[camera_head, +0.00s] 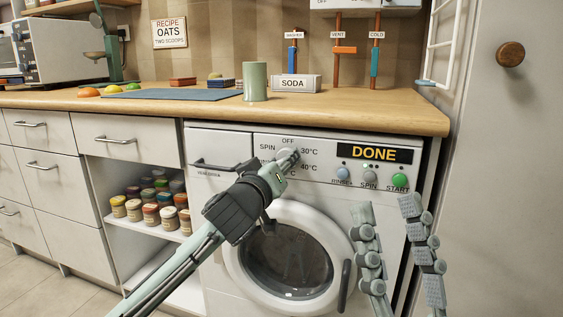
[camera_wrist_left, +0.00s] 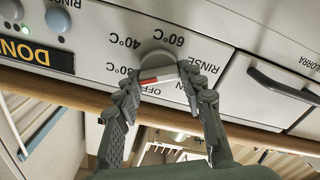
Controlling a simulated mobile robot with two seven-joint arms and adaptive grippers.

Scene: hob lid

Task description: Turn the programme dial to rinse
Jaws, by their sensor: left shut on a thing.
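The programme dial (camera_wrist_left: 158,62) is a grey round knob with a red-and-white bar on the washing machine's panel. In the left wrist view, which is turned about upside down, OFF, 30°C, 40°C, 60°C and RINSE stand around it. The bar's red end lies on the 30°C side; its exact setting is hard to tell. My left gripper (camera_wrist_left: 163,85) is shut on the dial, one finger on each side. In the head view my left gripper (camera_head: 291,160) hides most of the dial. My right gripper (camera_head: 386,205) is open and empty before the machine.
The display (camera_head: 374,153) reads DONE. The round door (camera_head: 237,262) is below the panel. Jars (camera_head: 152,213) fill a shelf at left.

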